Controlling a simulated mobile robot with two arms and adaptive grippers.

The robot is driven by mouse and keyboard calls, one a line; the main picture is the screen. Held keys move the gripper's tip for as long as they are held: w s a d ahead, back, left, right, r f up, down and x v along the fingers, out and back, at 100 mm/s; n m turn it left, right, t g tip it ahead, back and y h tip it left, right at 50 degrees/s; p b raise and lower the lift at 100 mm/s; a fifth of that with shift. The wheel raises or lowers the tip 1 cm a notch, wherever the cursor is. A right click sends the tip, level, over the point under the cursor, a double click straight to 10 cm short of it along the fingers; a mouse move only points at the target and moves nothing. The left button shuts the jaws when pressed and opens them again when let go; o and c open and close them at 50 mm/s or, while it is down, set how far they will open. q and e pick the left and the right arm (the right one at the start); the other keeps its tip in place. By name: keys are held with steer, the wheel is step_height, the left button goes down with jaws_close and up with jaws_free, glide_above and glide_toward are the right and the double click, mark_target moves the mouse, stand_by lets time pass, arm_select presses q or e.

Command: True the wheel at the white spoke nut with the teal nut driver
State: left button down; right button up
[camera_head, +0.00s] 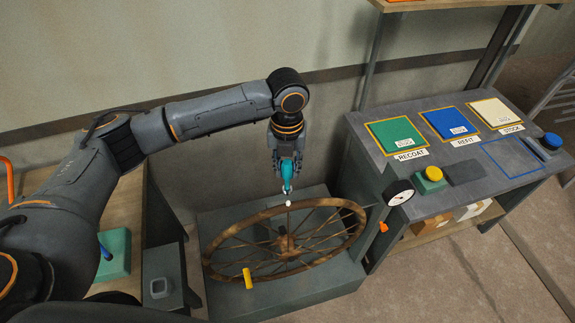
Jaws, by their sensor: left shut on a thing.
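My left gripper (287,170) points straight down and is shut on the teal nut driver (287,178). The fingers hide part of the driver. Its lower end is just above the white spoke nut (290,204), with what looks like a small gap; I cannot tell contact for certain. The white nut sits at the far side of the rusty brown spoked wheel (219,277), which lies nearly flat over a grey-green stand (330,284). My right gripper is not in view.
A dial gauge (398,192) stands right of the wheel, and a yellow block (247,278) is at its front rim. The right bench holds green, blue and cream pads (396,136), a yellow button (434,173) and a blue button (551,141). A wooden bench (125,203) is at left.

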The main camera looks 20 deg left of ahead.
mark_target(289, 178)
arm_select(q)
steer(key=shift+d+r+p, duration=0.15)
steer(key=shift+p, duration=0.2)
step_height(289, 178, down, 5)
steer(key=shift+f+b, duration=0.2)
steer(key=shift+b, duration=0.95)
steer(key=shift+w+r, duration=0.15)
steer(key=shift+r, duration=0.1)
steer(key=shift+r+p, duration=0.1)
steer(key=shift+p, duration=0.4)
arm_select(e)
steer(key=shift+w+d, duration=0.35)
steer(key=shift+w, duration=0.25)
arm_select(q)
steer(key=shift+p, duration=0.4)
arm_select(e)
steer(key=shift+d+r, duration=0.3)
